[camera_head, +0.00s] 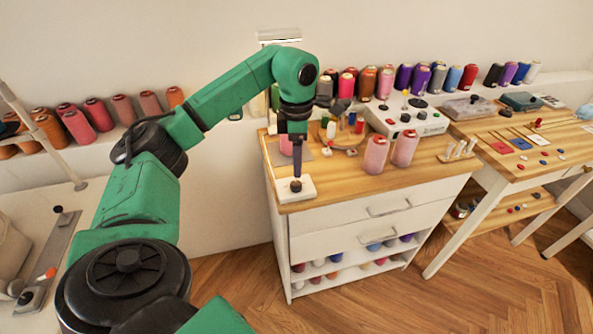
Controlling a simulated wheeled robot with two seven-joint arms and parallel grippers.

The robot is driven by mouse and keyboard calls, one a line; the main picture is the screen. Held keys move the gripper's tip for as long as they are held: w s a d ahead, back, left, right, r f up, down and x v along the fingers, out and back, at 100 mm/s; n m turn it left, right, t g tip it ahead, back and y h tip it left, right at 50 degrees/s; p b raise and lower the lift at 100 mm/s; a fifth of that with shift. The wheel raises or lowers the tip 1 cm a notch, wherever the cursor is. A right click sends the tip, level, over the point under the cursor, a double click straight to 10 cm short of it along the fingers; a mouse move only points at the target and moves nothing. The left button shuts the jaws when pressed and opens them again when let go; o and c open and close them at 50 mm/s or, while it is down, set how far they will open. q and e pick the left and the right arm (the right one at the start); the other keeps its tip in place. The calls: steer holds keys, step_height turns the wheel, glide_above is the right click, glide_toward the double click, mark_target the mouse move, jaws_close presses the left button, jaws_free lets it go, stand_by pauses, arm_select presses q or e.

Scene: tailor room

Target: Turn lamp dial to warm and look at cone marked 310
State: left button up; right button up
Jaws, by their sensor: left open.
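A small white box with a dark round dial (296,187) sits at the front left corner of the wooden cabinet top. My left gripper (297,172) points straight down just above the dial, open; I cannot tell whether it touches the knob. Two pink thread cones, a left one (375,155) and a right one (405,149), stand upright near the front middle of the cabinet top. Another pink thing (286,146) shows partly behind my gripper. No number on any cone is readable, nor are the dial's markings. My right gripper is out of view.
A light-coloured control box (405,118) with dark knobs stands behind the pink cones. A round wooden stand (343,136) with small spools is beside it. Many thread cones line the back ledge. A wooden table (515,165) with small coloured pieces stands at right.

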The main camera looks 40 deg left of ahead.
arm_select(q)
step_height(320, 180, up, 8)
steer(key=p, duration=0.2)
steer(key=shift+f, duration=0.2)
